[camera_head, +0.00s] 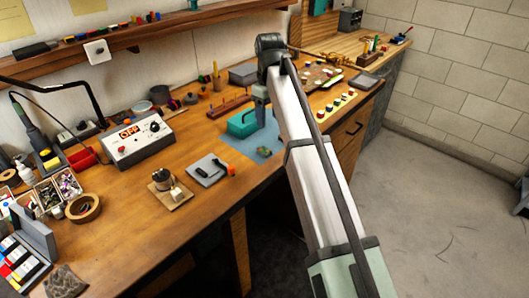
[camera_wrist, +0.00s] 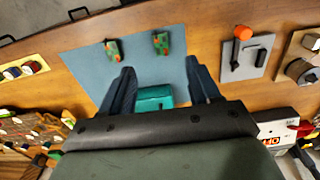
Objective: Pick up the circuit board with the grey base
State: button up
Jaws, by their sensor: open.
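Two small green circuit boards with orange-red parts lie apart on a blue mat (camera_wrist: 75,75). In the wrist view the left board (camera_wrist: 113,51) and the right board (camera_wrist: 160,43) are both beyond my fingertips. I cannot tell which has the grey base. In the head view one board (camera_head: 264,151) shows near the mat's front; the other is not clearly visible. My gripper (camera_wrist: 160,65) is open and empty, its fingers spread above the mat and a teal box (camera_wrist: 155,97). The fingers are largely unclear in the head view.
The teal box (camera_head: 242,123) stands at the mat's left back. The bench's front edge is close to the mat.

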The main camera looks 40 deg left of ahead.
send_over(268, 152)
notch_tip(268, 152, down, 8)
jog(key=shift+s+r, duration=0.1)
jog(key=shift+s, duration=0.05)
jog(key=shift+d+f, duration=0.1)
jog(key=shift+f, duration=2.8)
jog(key=shift+c, duration=0.4)
jog(key=c, duration=1)
